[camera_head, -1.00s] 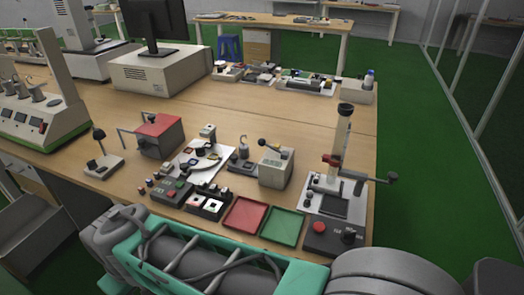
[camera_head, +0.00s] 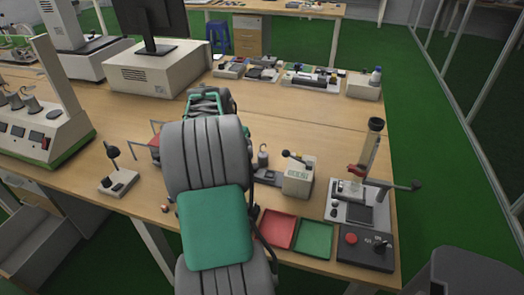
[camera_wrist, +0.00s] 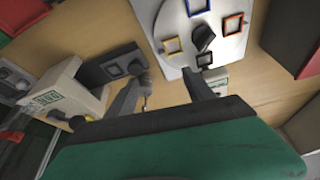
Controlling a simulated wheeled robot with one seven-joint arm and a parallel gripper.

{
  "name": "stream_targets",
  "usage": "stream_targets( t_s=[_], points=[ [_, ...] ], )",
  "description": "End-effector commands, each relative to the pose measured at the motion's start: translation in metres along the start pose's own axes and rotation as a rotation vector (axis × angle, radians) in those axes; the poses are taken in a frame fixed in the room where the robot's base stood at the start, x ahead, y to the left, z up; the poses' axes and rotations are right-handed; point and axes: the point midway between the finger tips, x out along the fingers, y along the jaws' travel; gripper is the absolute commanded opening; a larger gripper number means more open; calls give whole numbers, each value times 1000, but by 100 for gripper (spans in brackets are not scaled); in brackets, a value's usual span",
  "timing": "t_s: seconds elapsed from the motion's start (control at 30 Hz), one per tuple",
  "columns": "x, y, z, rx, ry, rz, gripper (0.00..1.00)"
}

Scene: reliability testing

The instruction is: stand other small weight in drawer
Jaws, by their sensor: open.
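A small metal weight with a hook on top (camera_head: 262,157) stands on the table, left of the cream box with a lever. In the wrist view, a thin metal hook-like part (camera_wrist: 147,98) shows beside my left finger; I cannot tell if it is this weight. My gripper (camera_wrist: 166,85) is open, with its fingers apart and nothing held between them. In the head view my arm hides it. Other metal weights (camera_head: 36,97) sit on the cream stand at the left. A grey open drawer (camera_head: 50,262) is below the table's front edge at lower left.
The cream lever box (camera_head: 298,178), red tray (camera_head: 277,228), green tray (camera_head: 314,238) and crank device (camera_head: 358,205) lie right of my arm. A white plate with coloured square frames (camera_wrist: 208,28) is close to my gripper. A small lever stand (camera_head: 118,180) is at left.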

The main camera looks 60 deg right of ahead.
Motion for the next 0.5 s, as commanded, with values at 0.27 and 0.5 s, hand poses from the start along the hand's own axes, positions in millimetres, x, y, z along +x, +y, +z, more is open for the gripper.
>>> stream_targets(
  t_s=[0.27,0.5],
  points=[
    [42,48,-47,172,23,57,61],
    [79,50,-55,169,22,56,61]
  ],
)
